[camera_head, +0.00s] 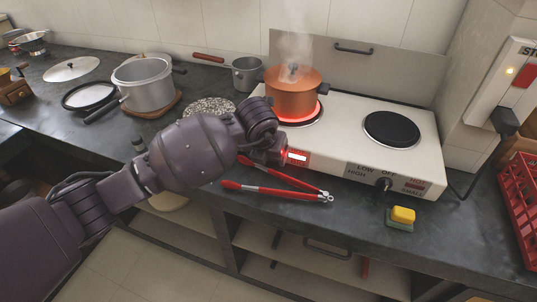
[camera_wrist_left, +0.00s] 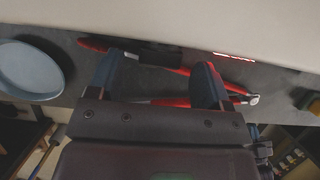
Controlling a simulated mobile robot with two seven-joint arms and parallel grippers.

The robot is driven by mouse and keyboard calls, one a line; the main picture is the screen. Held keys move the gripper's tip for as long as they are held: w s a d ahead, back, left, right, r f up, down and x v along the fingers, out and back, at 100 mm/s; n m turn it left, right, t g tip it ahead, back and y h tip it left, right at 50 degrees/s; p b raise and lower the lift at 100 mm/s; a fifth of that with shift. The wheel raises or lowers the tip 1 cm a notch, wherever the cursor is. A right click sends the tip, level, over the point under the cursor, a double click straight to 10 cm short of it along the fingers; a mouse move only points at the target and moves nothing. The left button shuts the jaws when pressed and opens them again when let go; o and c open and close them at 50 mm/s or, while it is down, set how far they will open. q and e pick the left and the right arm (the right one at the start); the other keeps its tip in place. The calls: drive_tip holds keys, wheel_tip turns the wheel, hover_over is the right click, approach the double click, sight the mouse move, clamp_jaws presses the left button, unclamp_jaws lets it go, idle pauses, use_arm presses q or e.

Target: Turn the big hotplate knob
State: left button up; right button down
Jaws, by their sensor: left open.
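The cream two-plate hotplate (camera_head: 340,147) stands on the dark counter. Its left plate (camera_head: 303,120) glows red under a lidded orange pot (camera_head: 296,92) that steams. A red light (camera_head: 297,157) is lit on the front panel. The small knob (camera_head: 385,184) shows on the right of the panel. My left gripper (camera_head: 270,152) is at the panel's left end and hides that part, so the big knob is not clear in the head view. In the left wrist view the fingers (camera_wrist_left: 163,80) are apart, with a dark shape (camera_wrist_left: 155,53) just beyond them, possibly the big knob. My right gripper is out of view.
Red tongs (camera_head: 275,189) lie on the counter below my left gripper. A yellow and green sponge (camera_head: 402,215) lies in front of the hotplate. A grey pot (camera_head: 145,84), a black pan (camera_head: 90,96) and a small saucepan (camera_head: 246,74) stand to the left. A red crate (camera_head: 518,205) is at the right.

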use_arm(q)
drive_tip(key=shift+w+f, duration=0.1)
drive_tip(key=shift+f, duration=0.2)
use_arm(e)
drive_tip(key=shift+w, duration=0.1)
use_arm(q)
drive_tip(key=c, duration=0.9)
drive_tip(key=shift+d+r+y+p, duration=0.15)
drive_tip(key=shift+r+y+p, duration=0.2)
drive_tip(key=shift+y+p, duration=0.2)
drive_tip(key=shift+d+t+p, duration=0.1)
drive_tip(key=shift+t+p, duration=0.2)
drive_tip(key=shift+p, duration=0.05)
drive_tip(key=shift+y, duration=0.55)
drive_tip(key=shift+d+f+m+t+y+p, duration=0.15)
drive_tip(key=shift+f+m+t+y+p, duration=0.25)
drive_tip(key=shift+y+p, duration=0.4)
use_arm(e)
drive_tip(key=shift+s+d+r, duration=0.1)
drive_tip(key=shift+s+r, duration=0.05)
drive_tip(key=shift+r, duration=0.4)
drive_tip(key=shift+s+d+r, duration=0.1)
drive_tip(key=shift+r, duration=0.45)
